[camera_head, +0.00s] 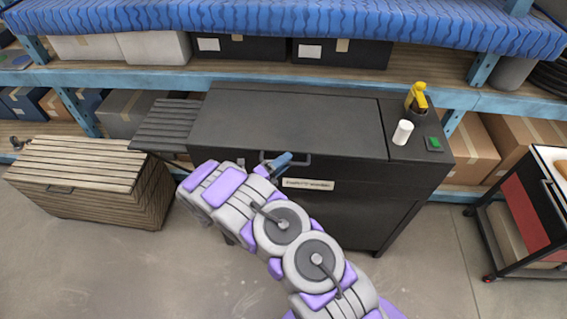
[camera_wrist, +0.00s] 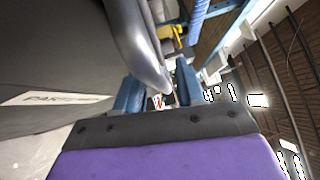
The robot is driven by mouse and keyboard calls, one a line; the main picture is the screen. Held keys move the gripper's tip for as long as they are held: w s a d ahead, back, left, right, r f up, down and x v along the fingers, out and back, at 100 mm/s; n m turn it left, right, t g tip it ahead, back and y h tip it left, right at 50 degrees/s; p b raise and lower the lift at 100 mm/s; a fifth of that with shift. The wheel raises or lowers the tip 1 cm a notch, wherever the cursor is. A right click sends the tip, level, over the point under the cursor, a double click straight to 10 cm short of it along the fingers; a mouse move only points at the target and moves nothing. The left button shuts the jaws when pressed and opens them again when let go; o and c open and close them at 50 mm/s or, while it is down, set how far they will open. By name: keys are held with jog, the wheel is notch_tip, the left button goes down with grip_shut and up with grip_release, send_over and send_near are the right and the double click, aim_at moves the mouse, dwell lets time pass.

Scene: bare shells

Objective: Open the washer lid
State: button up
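The black parts washer (camera_head: 340,195) stands in the middle of the head view. Its flat dark lid (camera_head: 285,118) looks closed. A dark bar handle (camera_head: 305,161) is at the lid's front edge, above a white label (camera_head: 307,184). My gripper (camera_head: 280,161) is at the left part of the handle. In the wrist view, the blue fingers of my gripper (camera_wrist: 159,90) are spread apart. The grey curved handle (camera_wrist: 146,50) reaches down into the gap between them. I cannot tell whether either finger touches it. My arm hides part of the washer's front.
A yellow spray bottle (camera_head: 417,96), a white cup (camera_head: 402,132) and a green button (camera_head: 434,143) are on the washer's right top. A slatted wooden crate (camera_head: 90,165) stands left, a red cart (camera_head: 525,205) right. Shelves with boxes (camera_head: 341,53) are behind. Floor in front is clear.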

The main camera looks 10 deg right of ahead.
grip_shut()
dwell(0.3)
jog(key=shift+s, duration=0.1)
